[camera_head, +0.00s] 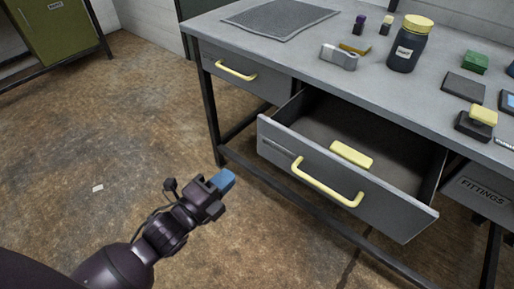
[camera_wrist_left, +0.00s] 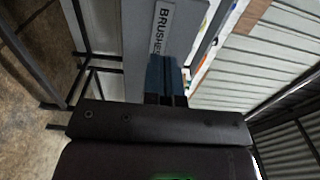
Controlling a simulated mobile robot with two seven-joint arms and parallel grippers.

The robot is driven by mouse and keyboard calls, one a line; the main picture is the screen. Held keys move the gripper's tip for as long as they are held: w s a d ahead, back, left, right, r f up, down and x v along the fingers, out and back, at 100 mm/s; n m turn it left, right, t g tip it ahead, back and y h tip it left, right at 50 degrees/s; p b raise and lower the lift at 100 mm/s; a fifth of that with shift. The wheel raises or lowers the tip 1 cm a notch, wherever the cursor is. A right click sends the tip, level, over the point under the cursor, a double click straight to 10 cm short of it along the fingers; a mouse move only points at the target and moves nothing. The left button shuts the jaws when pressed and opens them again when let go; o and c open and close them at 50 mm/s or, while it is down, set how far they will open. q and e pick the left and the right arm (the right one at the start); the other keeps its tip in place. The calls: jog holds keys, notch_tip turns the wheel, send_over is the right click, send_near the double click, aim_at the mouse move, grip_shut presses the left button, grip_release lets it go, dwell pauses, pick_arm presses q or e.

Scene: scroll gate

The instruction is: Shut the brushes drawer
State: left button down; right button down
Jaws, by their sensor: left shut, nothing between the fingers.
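The open drawer (camera_head: 317,168) is pulled far out from under the grey workbench, with a yellow bar handle (camera_head: 326,183) on its front. A yellow block (camera_head: 351,154) lies inside it. In the left wrist view a grey front with a label reading "BRUSHES" (camera_wrist_left: 161,32) is close ahead of my fingertips. My left gripper (camera_head: 223,180) has blue fingertips and is shut and empty. It is in front of and left of the drawer front, apart from it in the head view. The fingertips (camera_wrist_left: 165,76) also show in the left wrist view. My right gripper is not in view.
The workbench top (camera_head: 260,55) holds a dark mat, a labelled jar (camera_head: 409,44), a metal block and several small items. A closed drawer (camera_head: 240,72) is left of the open one. A "FITTINGS" drawer (camera_head: 483,192) is at the right. The floor at left is mostly clear.

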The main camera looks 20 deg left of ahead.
aim_at(265, 144)
pick_arm(q)
jog(key=x, duration=0.3)
jog(key=b+x, duration=0.1)
jog(key=x, duration=0.3)
jog(key=b+x, duration=0.1)
jog(key=x, duration=0.2)
jog(key=shift+w+f, duration=0.2)
jog(key=shift+f, duration=0.1)
jog(key=shift+w+d+r, duration=0.1)
jog(key=shift+w+d, duration=0.15)
jog(key=shift+w, duration=0.35)
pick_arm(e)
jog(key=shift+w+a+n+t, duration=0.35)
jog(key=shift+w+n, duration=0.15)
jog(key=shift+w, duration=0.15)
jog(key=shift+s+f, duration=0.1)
